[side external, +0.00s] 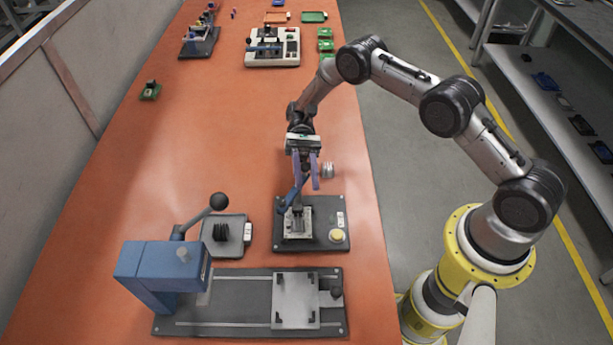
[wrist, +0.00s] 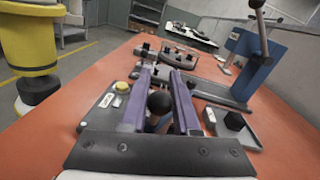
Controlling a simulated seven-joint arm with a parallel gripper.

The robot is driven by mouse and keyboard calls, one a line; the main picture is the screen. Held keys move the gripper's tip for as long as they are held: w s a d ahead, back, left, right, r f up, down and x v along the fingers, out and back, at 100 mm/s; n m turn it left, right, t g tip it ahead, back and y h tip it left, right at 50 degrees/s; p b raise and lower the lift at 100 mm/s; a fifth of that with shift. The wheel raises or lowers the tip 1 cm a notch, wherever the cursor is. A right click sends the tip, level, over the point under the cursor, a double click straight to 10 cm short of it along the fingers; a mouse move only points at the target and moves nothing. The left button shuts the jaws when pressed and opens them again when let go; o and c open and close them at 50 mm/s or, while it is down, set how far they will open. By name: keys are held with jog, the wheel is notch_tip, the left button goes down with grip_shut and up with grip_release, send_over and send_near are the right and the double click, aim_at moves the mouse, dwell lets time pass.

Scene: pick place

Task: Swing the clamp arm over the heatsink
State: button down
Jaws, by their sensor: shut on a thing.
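My gripper (side external: 306,184), with purple fingers, is over the dark clamp fixture plate (side external: 322,215) at the table's right side. The blue clamp arm (side external: 292,195) rises at a tilt from the fixture to between my fingers. In the wrist view my gripper (wrist: 161,74) has the arm's black ball knob (wrist: 159,102) between its fingers, shut on it. A black finned block (side external: 220,232), which looks like a heatsink, sits on a grey tray left of the fixture. I cannot tell whether another heatsink lies in the fixture, as the arm and fingers partly cover its middle.
A blue press (side external: 160,268) with a ball-ended lever stands at front left, beside a railed plate (side external: 240,300). A pale fixture (side external: 285,47) and green trays (side external: 313,17) are far back. The table's middle is mostly clear.

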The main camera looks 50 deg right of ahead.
jog(key=c, duration=0.7)
grip_release()
jog(key=shift+o, duration=0.2)
jog(key=shift+r, duration=0.1)
jog(key=s+d+r, duration=0.2)
jog(key=s+r, duration=0.4)
jog(key=s+d+r, duration=0.2)
jog(key=s+r, duration=0.4)
jog(key=s, duration=0.1)
jog(key=shift+s+d+r, duration=0.2)
jog(key=shift+d+r, duration=0.05)
jog(key=shift+r, duration=0.15)
jog(key=shift+c, duration=0.3)
